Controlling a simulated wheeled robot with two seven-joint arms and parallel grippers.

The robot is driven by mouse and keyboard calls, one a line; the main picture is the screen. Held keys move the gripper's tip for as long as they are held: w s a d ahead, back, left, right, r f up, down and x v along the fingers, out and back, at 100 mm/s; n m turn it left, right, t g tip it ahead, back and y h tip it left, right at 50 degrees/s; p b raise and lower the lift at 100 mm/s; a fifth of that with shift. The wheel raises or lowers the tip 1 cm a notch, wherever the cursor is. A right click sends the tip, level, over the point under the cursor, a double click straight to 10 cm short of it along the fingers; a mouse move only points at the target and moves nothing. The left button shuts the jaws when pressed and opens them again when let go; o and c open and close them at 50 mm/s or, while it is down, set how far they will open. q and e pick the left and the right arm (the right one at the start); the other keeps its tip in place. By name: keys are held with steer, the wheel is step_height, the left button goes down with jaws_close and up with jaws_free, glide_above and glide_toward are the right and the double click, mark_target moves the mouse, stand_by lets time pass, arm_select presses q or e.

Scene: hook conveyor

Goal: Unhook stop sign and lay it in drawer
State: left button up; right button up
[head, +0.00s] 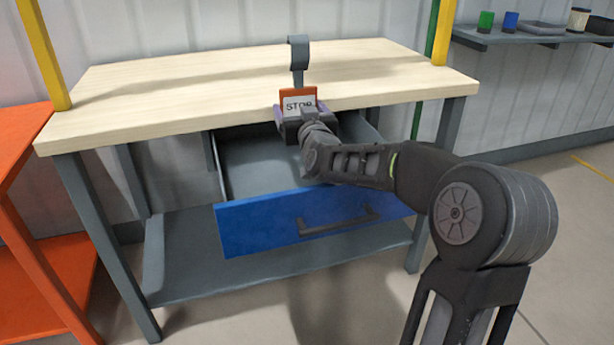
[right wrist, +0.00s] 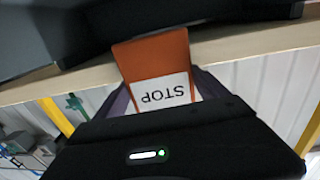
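The stop sign is an orange plate with a white STOP label (head: 298,103), upright at the table's front edge in the head view. In the right wrist view the sign (right wrist: 152,62) shows upside down. My right gripper (head: 300,109) has purple fingers at its two side edges, seemingly pressed against them. A grey hook piece (head: 299,57) rises from the sign's top; nothing shows above it, and I cannot tell how they join. The open drawer (head: 310,222), with a blue front and grey inside, is below and appears empty where visible; my arm hides part. My left gripper is not in view.
The wooden tabletop (head: 200,90) is clear, and its front edge lies close by the sign. A grey lower shelf (head: 185,255) sits under the drawer. An orange rack (head: 30,200) stands left. A wall shelf (head: 540,35) holds small containers at right.

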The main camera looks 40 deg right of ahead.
mark_target(299, 69)
steer(key=o, duration=0.3)
step_height(299, 69, up, 10)
steer(key=p, duration=0.3)
steer(key=shift+p, duration=0.3)
stand_by(0.7)
